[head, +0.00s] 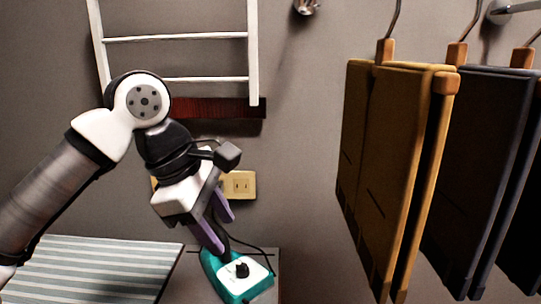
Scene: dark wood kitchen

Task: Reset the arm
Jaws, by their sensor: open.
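My gripper (220,226) is in the head view, at the lower middle, at the end of my arm, which reaches in from the left. The fingertips are just above and to the left of a teal device with a white top and a black knob (240,272). I cannot tell whether a finger touches the device or its black cable.
A striped cloth or mat (95,268) lies at the lower left. A wall outlet (240,185) is behind my gripper. A white rack (175,38) is on the wall above.

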